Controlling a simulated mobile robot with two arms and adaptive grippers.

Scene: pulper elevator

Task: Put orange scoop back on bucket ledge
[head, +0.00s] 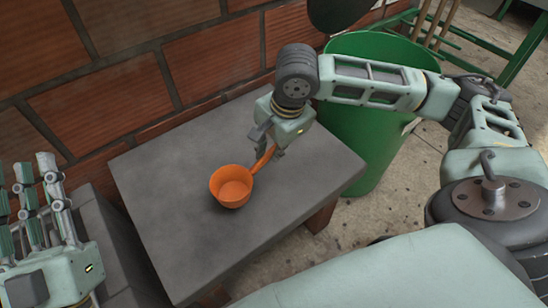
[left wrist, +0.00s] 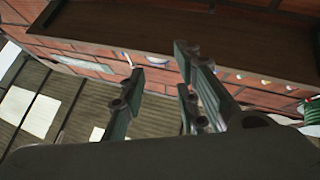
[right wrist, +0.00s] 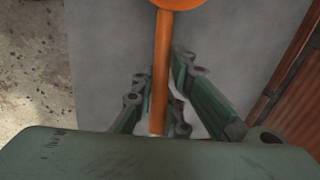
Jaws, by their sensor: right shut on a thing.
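The orange scoop (head: 232,187) has a round cup and a straight handle. Its cup is over the grey table top, open side up. My right gripper (head: 267,152) is shut on the scoop's handle. In the right wrist view the handle (right wrist: 161,70) runs between the fingers, and the cup is cut off at the top edge. I cannot tell whether the cup touches the table. A large green bucket (head: 372,130) stands on the floor behind the table's right end. My left gripper (head: 38,190) is at the far left, fingers apart and empty; it also shows in the left wrist view (left wrist: 158,95).
The grey table (head: 170,225) is otherwise bare. A brick wall (head: 130,95) runs along its back. A green metal frame (head: 520,75) with wooden handles stands at the back right. A dark round object (head: 335,12) hangs above the bucket. Concrete floor (head: 415,175) shows right of the table.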

